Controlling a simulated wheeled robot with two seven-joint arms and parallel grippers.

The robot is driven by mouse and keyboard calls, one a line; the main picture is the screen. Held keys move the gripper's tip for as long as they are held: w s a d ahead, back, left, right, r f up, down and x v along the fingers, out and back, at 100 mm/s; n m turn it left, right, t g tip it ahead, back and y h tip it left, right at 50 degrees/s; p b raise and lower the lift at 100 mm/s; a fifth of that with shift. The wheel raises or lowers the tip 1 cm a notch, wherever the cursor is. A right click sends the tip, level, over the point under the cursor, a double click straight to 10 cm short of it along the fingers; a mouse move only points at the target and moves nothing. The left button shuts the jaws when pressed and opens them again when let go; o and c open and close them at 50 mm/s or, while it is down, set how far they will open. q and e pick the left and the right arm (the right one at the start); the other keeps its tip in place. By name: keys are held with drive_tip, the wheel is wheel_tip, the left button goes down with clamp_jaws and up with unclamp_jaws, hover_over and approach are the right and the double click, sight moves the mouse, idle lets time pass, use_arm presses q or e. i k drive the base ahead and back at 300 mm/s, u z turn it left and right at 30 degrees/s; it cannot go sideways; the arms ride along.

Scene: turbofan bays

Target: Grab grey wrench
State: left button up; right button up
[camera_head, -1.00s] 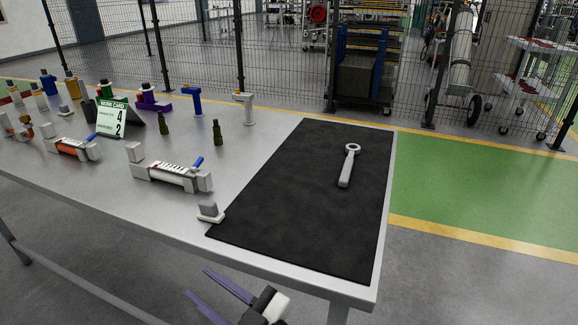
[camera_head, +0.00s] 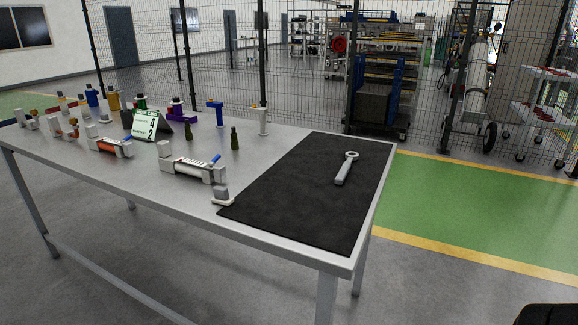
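The grey wrench (camera_head: 345,168) lies on a black mat (camera_head: 300,205) on the right part of the metal table. Its ring end points to the back, its handle toward the front. Nothing touches it but the mat. Neither gripper's fingers show in the head view now. A dark shape at the bottom right corner is cut off, and I cannot tell what it is.
The table (camera_head: 180,195) also bears clamp-like fixtures (camera_head: 190,168), a work card (camera_head: 144,125), a small dark green bottle-shaped piece (camera_head: 234,138) and several coloured pieces to the left. A wire fence (camera_head: 300,80) stands behind. The green floor area (camera_head: 470,200) right of the table is clear.

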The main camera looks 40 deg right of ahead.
sight(350, 157)
drive_tip(key=u, duration=0.4)
drive_tip(key=i, duration=0.75)
drive_tip(key=z, duration=2.55)
drive_tip(key=i, duration=0.5)
drive_tip(key=z, duration=0.05)
